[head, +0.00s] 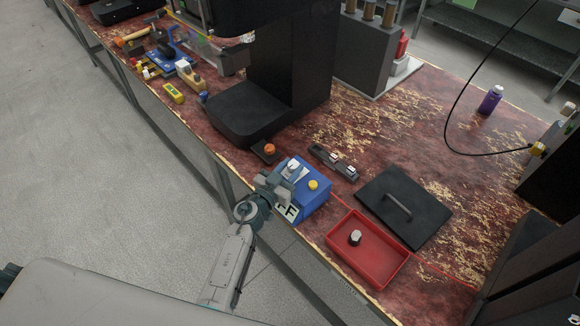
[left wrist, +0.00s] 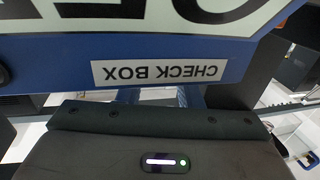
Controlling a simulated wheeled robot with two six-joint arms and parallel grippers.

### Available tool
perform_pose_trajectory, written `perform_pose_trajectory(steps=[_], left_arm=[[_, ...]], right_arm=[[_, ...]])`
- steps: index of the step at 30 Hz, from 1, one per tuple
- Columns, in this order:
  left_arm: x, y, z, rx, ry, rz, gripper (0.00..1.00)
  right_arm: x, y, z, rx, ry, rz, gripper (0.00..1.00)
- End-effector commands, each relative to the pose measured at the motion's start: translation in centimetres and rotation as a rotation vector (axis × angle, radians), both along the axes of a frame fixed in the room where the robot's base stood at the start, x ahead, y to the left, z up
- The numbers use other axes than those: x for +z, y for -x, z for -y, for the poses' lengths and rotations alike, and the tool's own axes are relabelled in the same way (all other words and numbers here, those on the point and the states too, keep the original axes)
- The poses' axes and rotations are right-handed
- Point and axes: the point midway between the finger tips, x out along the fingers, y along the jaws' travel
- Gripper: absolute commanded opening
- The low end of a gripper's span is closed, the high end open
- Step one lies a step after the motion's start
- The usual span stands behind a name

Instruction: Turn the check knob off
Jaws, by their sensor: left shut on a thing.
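The blue check box (head: 318,201) stands near the table's front edge, with a yellow button (head: 313,185) on top. Its front carries a white sign with black letters, partly covered by my arm. In the left wrist view its CHECK BOX label (left wrist: 158,72) appears upside down, below a large lettered sign. My left gripper (head: 285,175) is at the box's top left, shut on the check knob (head: 292,165). The fingers hide much of the knob, and I cannot read its setting. My right gripper is not in view.
A red tray (head: 337,257) holding a small light cylinder is to the box's right, beside a black handled plate (head: 425,220). An orange button (head: 269,149) and a dark strip with white buttons (head: 322,153) lie behind. A black machine (head: 285,80) stands beyond them.

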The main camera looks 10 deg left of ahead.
Motion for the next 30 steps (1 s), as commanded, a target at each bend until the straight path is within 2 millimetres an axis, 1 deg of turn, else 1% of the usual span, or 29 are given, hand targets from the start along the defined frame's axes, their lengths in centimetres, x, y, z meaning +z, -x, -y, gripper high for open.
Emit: perform_pose_trajectory(steps=[7,8,9,11,19,22,26,30], left_arm=[[0.0,0.0,0.0,0.0,0.0,0.0,0.1],[0.0,0.0,0.0,0.0,0.0,0.0,0.35],[0.0,0.0,0.0,0.0,0.0,0.0,0.42],[0.0,0.0,0.0,0.0,0.0,0.0,0.54],[0.0,0.0,0.0,0.0,0.0,0.0,0.54],[0.0,0.5,-0.2,0.0,0.0,-0.001,0.54],[-0.1,2.3,-0.9,0.0,-0.002,-0.001,0.54],[-0.1,5.0,-2.0,-0.001,-0.002,-0.002,0.54]], right_arm=[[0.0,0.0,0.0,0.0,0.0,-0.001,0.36],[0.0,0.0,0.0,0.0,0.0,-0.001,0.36],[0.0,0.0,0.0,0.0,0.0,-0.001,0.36],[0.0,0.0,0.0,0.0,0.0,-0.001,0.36],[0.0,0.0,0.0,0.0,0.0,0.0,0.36],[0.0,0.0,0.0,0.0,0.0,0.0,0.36],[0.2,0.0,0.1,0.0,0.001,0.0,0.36],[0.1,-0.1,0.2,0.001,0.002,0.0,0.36]])
